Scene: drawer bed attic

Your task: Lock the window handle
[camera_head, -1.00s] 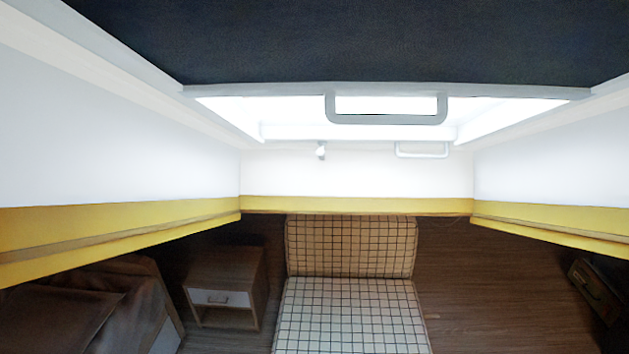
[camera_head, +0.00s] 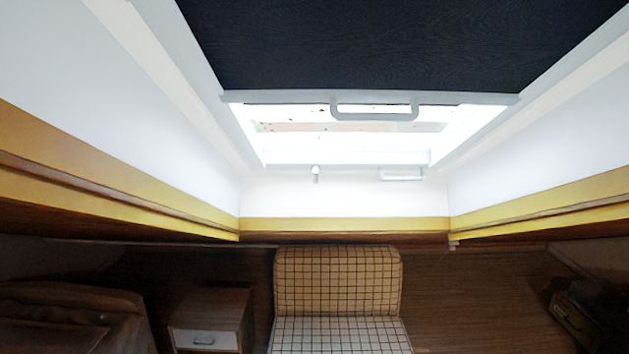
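A bright window (camera_head: 247,137) in a white frame is set high in the far white wall. A dark panel (camera_head: 400,45) covers its upper part. A pale U-shaped handle (camera_head: 374,115) hangs from the panel's lower edge across the bright opening. A smaller white handle (camera_head: 402,176) sits below the window's lower edge, to the right. A small white knob-like piece (camera_head: 316,172) sits below the same edge, to the left. I cannot tell which part locks. My gripper is outside the picture, and nothing touches these parts.
White walls rise on both sides above a yellow ledge (camera_head: 345,224). Below are a checkered seat (camera_head: 337,282), a small wooden cabinet (camera_head: 210,310) with a white drawer, a brown padded piece (camera_head: 75,300) at left and a dark box (camera_head: 588,315) at right. Open space lies above the floor.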

